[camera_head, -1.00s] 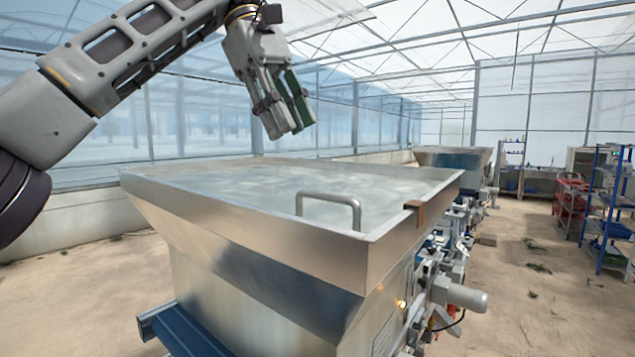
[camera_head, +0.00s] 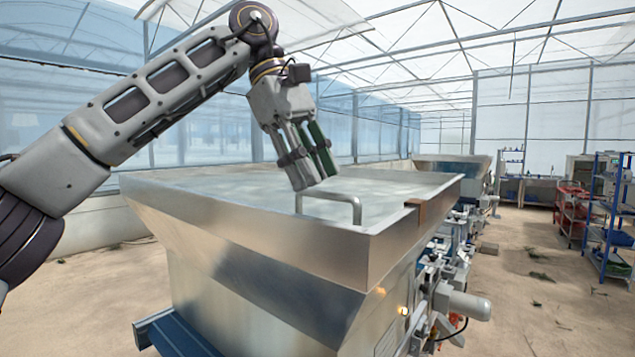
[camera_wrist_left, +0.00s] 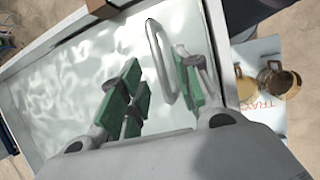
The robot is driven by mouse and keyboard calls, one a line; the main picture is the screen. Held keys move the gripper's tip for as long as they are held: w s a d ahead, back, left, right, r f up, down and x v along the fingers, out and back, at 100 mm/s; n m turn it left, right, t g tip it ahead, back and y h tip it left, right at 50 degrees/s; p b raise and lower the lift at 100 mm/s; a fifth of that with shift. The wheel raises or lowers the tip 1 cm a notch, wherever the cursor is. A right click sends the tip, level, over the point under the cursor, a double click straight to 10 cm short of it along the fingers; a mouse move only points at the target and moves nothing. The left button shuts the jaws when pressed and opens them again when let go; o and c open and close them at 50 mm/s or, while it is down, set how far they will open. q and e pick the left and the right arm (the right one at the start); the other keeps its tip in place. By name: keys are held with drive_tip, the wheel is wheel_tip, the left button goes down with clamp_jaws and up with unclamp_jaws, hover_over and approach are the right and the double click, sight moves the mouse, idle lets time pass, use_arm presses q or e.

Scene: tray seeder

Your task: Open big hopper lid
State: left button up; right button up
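The big hopper (camera_head: 235,235) is a metal bin with sloped walls. Its lid (camera_head: 215,182) lies flat and closed across the top, pale and reflective, also filling much of the left wrist view (camera_wrist_left: 70,90). A grey U-shaped handle (camera_head: 345,197) stands up from the lid near its near right edge. My left gripper (camera_head: 316,185) points down over the lid, just behind and above the handle's left part. In the left wrist view my left gripper (camera_wrist_left: 158,80) has its green-padded fingers apart, and the handle (camera_wrist_left: 152,45) shows between them; contact cannot be told. My right gripper is out of view.
A brown latch-like piece (camera_head: 420,212) sits on the hopper's right rim. Machinery with a motor (camera_head: 465,305) runs along the right side. A second hopper (camera_head: 450,162) stands behind. Blue shelving (camera_head: 610,215) is at far right, with open floor between.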

use_arm(q)
drive_tip(key=shift+x, duration=1.15)
clamp_jaws()
